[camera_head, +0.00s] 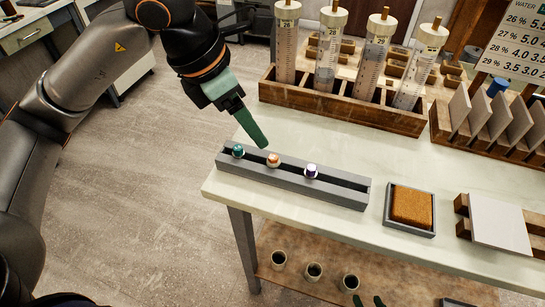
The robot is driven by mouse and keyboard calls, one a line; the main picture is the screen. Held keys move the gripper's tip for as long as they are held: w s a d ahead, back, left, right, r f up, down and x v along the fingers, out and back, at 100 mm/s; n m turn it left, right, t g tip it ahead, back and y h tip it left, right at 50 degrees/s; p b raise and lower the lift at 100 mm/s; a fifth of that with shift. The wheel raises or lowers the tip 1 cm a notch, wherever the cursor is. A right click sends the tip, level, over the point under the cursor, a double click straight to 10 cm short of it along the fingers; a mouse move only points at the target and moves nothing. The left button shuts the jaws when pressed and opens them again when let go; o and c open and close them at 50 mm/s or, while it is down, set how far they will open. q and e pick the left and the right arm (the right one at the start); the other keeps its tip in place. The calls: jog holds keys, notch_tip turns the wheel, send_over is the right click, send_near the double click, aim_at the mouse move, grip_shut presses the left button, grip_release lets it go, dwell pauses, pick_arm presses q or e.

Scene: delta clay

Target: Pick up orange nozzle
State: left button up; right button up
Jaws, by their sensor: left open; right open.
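The orange nozzle (273,159) sits in the slot of a long grey rack (335,193) near the table's front edge, between a teal nozzle (238,150) and a dark blue and white nozzle (311,170). My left gripper (261,143) has green fingers pointing down, with their tips just above and behind the rack, close to the orange nozzle and apart from it. It is open and empty; one finger largely hides the other. My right gripper (368,301) shows only as two green fingertips, apart, at the bottom edge.
A wooden rack (345,109) of tall graduated cylinders stands behind. A grey tray (409,228) with a brown sponge (411,207) and a white tile (499,223) lie to the right. Several small cups (314,271) stand on the lower shelf. The tabletop around the grey rack is clear.

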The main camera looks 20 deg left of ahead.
aim_at(273, 157)
pick_arm(q)
jog(key=x, duration=1)
jog(key=shift+s, duration=0.1)
grip_shut()
dwell(0.3)
